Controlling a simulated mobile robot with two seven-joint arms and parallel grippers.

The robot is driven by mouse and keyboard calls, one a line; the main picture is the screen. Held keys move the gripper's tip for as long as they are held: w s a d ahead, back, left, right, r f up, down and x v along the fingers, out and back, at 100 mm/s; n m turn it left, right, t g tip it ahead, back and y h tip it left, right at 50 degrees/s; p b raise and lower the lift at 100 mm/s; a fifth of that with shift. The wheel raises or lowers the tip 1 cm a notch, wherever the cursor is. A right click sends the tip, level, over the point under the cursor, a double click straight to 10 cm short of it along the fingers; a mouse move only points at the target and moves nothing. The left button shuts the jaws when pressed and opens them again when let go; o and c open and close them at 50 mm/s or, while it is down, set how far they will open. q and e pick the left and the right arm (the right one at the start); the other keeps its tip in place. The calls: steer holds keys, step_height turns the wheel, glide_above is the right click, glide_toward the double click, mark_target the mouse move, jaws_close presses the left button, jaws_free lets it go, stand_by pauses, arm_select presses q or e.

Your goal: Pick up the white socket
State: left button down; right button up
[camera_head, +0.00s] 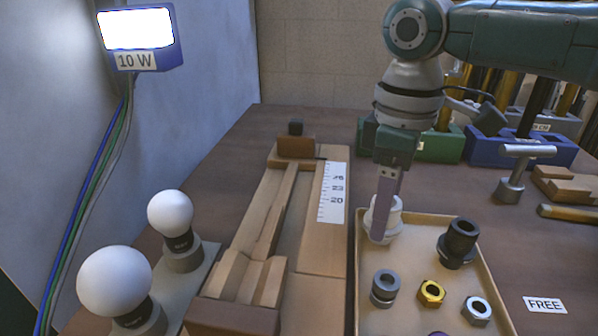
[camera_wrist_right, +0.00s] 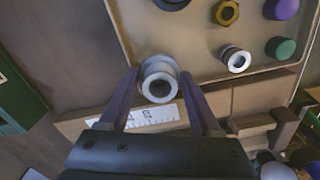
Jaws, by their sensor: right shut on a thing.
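The white socket (camera_head: 392,214) stands at the back left corner of the shallow tray (camera_head: 352,262). In the right wrist view the white socket (camera_wrist_right: 159,80) shows as a pale ring with a dark hole, between the two fingers. My right gripper (camera_head: 380,222) comes down from above and is shut on the socket. It also shows in the right wrist view (camera_wrist_right: 162,88), with one purple-grey finger on each side of the socket. The head view does not show clearly whether the socket is clear of the tray floor. My left gripper is not in view.
The tray also holds a black socket (camera_head: 459,243), a grey fitting (camera_head: 385,288), a gold nut (camera_head: 431,293) and a silver ring (camera_head: 477,310). A wooden measuring jig (camera_head: 325,235) lies left of it. Two bulbs (camera_head: 171,212) stand further left. Green (camera_head: 437,146) and blue (camera_head: 510,152) bins stand behind.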

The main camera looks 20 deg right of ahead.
steer(key=c, duration=0.7)
steer(key=shift+r, duration=0.1)
